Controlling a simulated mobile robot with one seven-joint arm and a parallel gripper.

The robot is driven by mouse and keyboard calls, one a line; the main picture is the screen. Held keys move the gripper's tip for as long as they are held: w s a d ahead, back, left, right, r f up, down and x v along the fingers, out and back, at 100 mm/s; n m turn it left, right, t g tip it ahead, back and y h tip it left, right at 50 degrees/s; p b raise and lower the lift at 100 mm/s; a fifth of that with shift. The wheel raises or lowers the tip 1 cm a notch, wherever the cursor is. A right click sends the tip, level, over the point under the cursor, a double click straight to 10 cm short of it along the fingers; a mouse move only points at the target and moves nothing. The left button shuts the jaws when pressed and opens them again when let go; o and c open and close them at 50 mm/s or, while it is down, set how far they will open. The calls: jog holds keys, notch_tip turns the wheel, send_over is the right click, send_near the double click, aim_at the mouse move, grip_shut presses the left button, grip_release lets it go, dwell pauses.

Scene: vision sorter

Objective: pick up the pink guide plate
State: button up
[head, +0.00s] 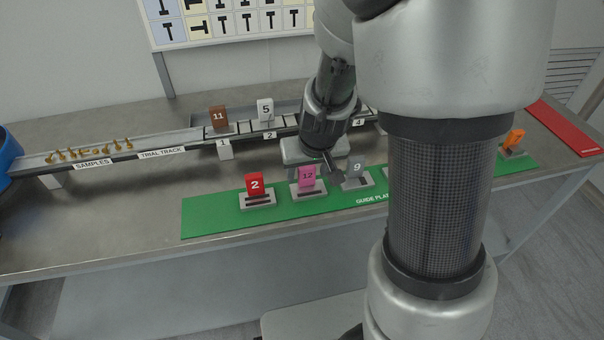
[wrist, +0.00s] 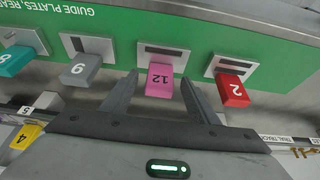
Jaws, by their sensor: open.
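The pink guide plate, marked 12, (head: 307,177) stands upright in a grey holder (head: 309,192) on the green mat, between the red plate 2 and the grey plate 9. In the wrist view the pink plate (wrist: 160,80) lies between the two fingers of my gripper (wrist: 155,92), which are apart with a gap on each side. In the head view my gripper (head: 322,160) is just behind and above the pink plate. Its fingertips are partly hidden there by the gripper's own body.
The red plate (head: 255,185) and the grey plate (head: 356,170) stand close on either side. The green mat (head: 210,215) is bare at its left end. The trial track behind holds a brown plate 11 (head: 218,117) and a white plate 5 (head: 265,109). An orange plate (head: 514,138) stands far right.

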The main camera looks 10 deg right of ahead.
jog(key=shift+w+f, duration=0.1)
jog(key=shift+f, duration=0.15)
